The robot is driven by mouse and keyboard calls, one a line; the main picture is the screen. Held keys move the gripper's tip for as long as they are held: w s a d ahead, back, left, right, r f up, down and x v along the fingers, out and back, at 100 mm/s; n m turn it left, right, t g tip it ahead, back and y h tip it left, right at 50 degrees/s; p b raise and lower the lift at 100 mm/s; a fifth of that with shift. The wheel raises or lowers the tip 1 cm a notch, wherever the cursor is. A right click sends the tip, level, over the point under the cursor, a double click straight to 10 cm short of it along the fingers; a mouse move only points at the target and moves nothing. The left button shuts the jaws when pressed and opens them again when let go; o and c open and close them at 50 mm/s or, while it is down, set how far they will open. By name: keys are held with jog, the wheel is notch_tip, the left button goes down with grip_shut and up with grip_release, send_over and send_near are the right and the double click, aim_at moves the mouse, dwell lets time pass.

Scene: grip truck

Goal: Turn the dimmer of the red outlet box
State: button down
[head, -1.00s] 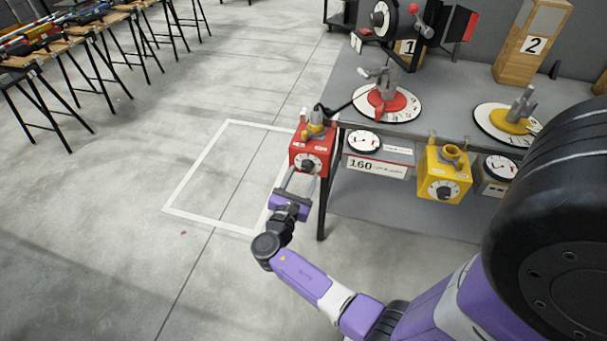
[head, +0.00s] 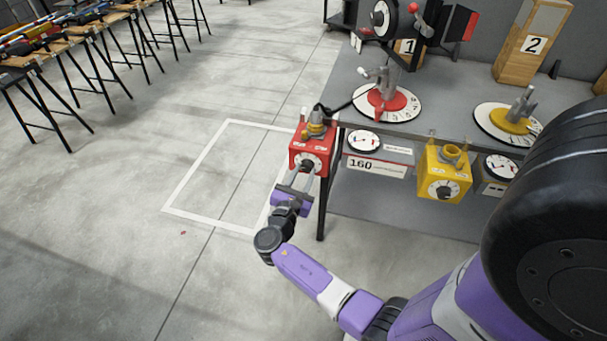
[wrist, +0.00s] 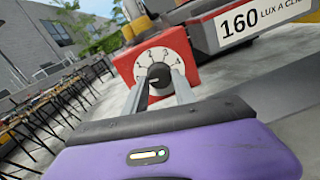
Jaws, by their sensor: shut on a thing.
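The red outlet box (head: 299,157) hangs at the left front corner of the grey bench in the head view. It also shows in the wrist view (wrist: 128,66), tilted in the picture. On its front is a white numbered dial with a black dimmer knob (wrist: 159,76). My gripper (head: 300,178) reaches up to the box front from below. In the wrist view its two grey fingers (wrist: 162,84) stand on either side of the knob and are shut on it. The knob's sides are partly hidden by the fingers.
A yellow outlet box (head: 441,183) hangs further right on the bench (head: 440,98). Between them are a round gauge (head: 364,141) and a "160" label (head: 375,168). A bench leg (head: 323,208) stands just right of my gripper.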

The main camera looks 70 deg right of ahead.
jog(key=m+b, duration=0.2)
jog(key=m, duration=0.1)
jog(key=shift+f+m, duration=0.15)
jog(key=shift+m, duration=0.25)
jog(key=m+b, duration=0.3)
jog(key=m, duration=0.1)
jog(key=m+b, duration=0.3)
jog(key=m, duration=0.1)
jog(key=shift+m+y, duration=0.3)
jog(key=shift+m+t+b, duration=0.3)
jog(key=shift+m+b, duration=0.9)
jog(key=shift+m, duration=0.2)
jog(key=shift+r, duration=0.2)
jog(key=c, duration=1)
grip_release()
